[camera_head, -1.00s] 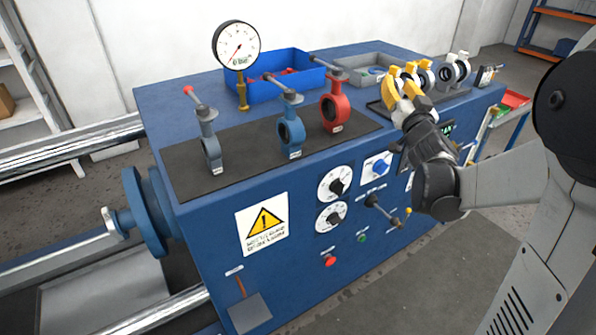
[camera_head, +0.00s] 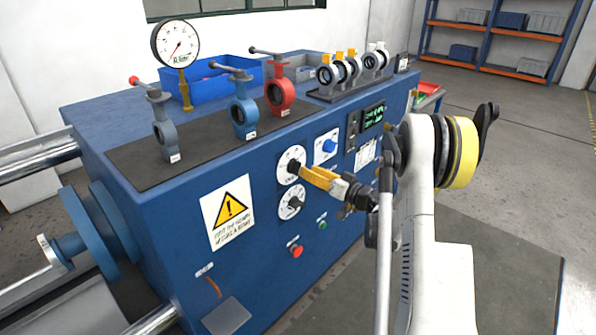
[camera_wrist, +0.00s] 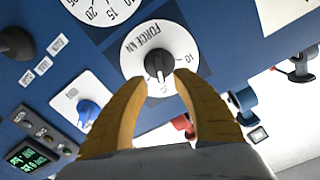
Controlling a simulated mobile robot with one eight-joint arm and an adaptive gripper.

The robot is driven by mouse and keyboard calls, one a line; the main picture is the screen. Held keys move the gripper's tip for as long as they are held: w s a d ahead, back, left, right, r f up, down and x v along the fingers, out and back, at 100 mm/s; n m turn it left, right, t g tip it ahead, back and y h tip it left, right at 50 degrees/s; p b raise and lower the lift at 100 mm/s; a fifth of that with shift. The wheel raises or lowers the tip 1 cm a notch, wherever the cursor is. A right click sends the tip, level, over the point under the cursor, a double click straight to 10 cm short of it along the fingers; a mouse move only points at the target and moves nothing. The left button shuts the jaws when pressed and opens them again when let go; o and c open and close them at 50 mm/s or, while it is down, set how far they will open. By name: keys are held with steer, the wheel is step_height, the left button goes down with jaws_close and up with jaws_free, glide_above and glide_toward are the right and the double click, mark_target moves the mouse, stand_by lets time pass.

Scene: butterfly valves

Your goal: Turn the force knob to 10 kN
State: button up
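The force knob (camera_wrist: 159,63) is a black knob on a white round dial marked "FORCE kN" (camera_wrist: 137,42). In the head view its dial (camera_head: 287,157) is the upper of two on the blue panel. A light mark on the knob points toward the lower part of the dial in the wrist view; the number there is hard to read. A "10" shows at the right of the dial. My gripper (camera_wrist: 160,82) has yellow fingers spread apart, one on either side of the knob's near end. Contact cannot be told. In the head view my gripper (camera_head: 306,172) largely hides the knob.
A second dial (camera_head: 291,202) sits just below. A blue switch knob (camera_head: 328,146) and a lit display (camera_head: 373,115) are to the right. A red button (camera_head: 297,251) and a green button (camera_head: 323,225) are lower down. Valves stand on the bench top.

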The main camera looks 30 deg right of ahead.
mark_target(298, 166)
steer(key=b+x, duration=0.1)
steer(key=x, duration=0.4)
steer(key=shift+c, duration=0.5)
jaws_close()
